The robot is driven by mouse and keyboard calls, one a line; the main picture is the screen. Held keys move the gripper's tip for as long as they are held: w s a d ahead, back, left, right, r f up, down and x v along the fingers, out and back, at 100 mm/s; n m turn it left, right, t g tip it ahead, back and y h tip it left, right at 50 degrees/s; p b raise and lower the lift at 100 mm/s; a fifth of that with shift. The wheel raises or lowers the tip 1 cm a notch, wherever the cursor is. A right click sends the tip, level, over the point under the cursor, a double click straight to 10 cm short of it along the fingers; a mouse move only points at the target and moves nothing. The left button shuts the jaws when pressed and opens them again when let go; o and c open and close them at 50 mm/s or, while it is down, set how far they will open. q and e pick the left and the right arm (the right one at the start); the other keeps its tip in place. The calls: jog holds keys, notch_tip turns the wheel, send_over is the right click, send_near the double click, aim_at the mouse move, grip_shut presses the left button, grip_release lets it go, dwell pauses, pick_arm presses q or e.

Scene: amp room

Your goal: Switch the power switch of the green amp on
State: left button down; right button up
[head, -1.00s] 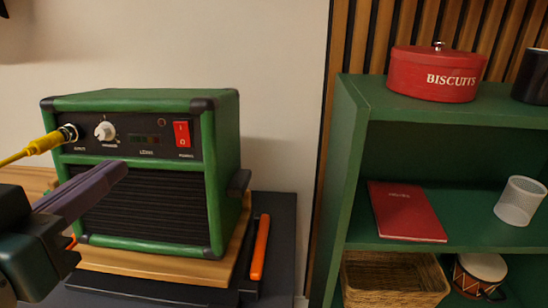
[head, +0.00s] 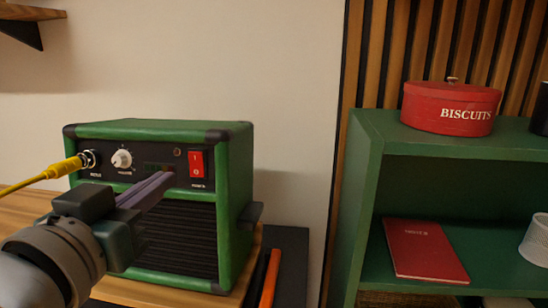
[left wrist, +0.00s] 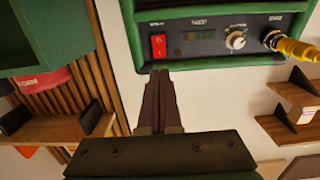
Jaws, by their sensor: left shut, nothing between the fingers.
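The green amp (head: 234,190) stands upright on a wooden board, its black control panel facing me. Its red power switch (head: 196,163) is at the right end of the panel; it also shows in the left wrist view (left wrist: 158,46). A white knob (head: 121,159) and a yellow cable plug (head: 68,166) are at the left of the panel. My left gripper (head: 171,177) is shut and empty. Its fingertips are in front of the panel, just left of and slightly below the switch. I cannot tell whether they touch the panel. My right gripper is not in view.
A green shelf (head: 365,190) stands to the right, with a red biscuit tin (head: 440,112) on top and a red book (head: 424,250) inside. An orange bar (head: 270,280) lies right of the amp. The wall space above the amp is free.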

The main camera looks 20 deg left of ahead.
aim_at(194, 156)
pick_arm(q)
jog(key=x, duration=0.7)
jog(key=shift+w+a, duration=0.1)
jog(key=shift+w, duration=0.3)
jog(key=w+r+g+p, duration=0.1)
jog(key=p, duration=0.5)
jog(key=shift+a+r+g, duration=0.1)
jog(key=shift+a+g, duration=0.05)
jog(key=shift+g, duration=0.25)
jog(key=shift+f+b, duration=0.35)
jog(key=shift+f, duration=0.15)
jog(key=shift+r, duration=0.1)
